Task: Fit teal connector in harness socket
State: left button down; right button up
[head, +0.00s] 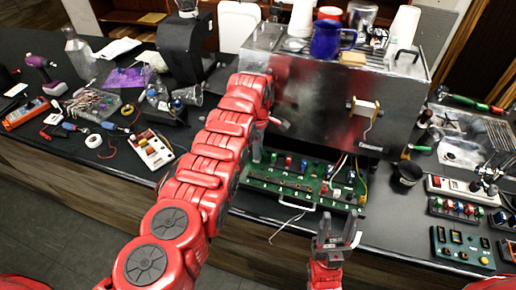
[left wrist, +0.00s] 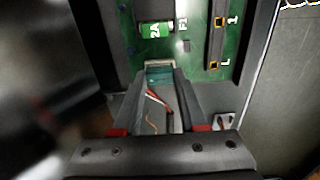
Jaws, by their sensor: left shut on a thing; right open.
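My left gripper (left wrist: 160,82) is shut on the teal connector (left wrist: 158,76), whose red, white and dark wires trail back between the fingers. The connector's front end is at a pale harness socket (left wrist: 160,64) on the green circuit board (left wrist: 190,60). I cannot tell how deep it sits in the socket. In the head view my left arm reaches over to the left end of the board tray (head: 300,185), and the arm hides the connector and socket. My right gripper (head: 336,236) is open and empty in front of the tray.
The steel brewer (head: 310,90) stands right behind and above the pulled-out tray, with a blue mug (head: 328,38) and cups on top. A thin loose wire hangs near the tray's front handle (head: 290,205). Tools and a power strip (head: 463,189) lie on the counter.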

pick_arm(q)
jog(key=shift+f, duration=0.1)
dwell(0.5)
jog(key=shift+c, duration=1.9)
grip_release()
